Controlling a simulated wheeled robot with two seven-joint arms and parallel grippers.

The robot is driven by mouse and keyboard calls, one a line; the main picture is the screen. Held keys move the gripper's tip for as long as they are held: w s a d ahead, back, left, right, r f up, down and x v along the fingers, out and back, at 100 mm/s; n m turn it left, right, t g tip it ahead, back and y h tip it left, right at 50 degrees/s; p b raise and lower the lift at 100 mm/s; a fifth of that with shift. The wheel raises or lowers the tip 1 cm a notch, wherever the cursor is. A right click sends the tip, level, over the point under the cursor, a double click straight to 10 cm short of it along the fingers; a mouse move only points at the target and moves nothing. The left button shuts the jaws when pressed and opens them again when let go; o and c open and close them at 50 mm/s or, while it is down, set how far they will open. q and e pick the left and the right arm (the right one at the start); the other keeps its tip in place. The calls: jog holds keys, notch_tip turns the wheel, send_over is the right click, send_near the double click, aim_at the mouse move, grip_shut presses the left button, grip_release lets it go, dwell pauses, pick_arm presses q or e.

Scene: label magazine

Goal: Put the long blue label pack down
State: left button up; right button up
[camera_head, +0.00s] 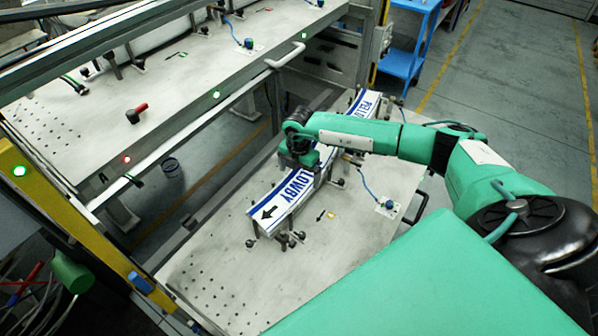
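The long label pack (283,202) is white with blue edge stripes, blue lettering and a black arrow. It lies lengthwise from lower left to upper right, at small dark holders on the grey perforated table (240,285). I cannot tell whether it rests on them. My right gripper (303,165) is over the middle of the pack and hides part of it. The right arm reaches in from the right. The fingertips are hidden, so I cannot tell whether they are closed on the pack. My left gripper is not in view.
A larger machine table (240,85) with a red-handled clamp (137,112) stands at upper left, behind a metal rail. A yellow post (75,235) is at left. A blue cart (402,62) stands at the back. The table's front is clear.

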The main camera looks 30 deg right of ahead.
aim_at(299, 181)
jog(key=shift+r, duration=0.1)
jog(key=shift+r+p, duration=0.65)
jog(key=shift+r, duration=0.1)
jog(key=shift+r+b, duration=0.5)
jog(key=shift+b, duration=0.25)
notch_tip(299, 181, up, 11)
jog(key=b, duration=0.3)
jog(key=shift+f, duration=0.2)
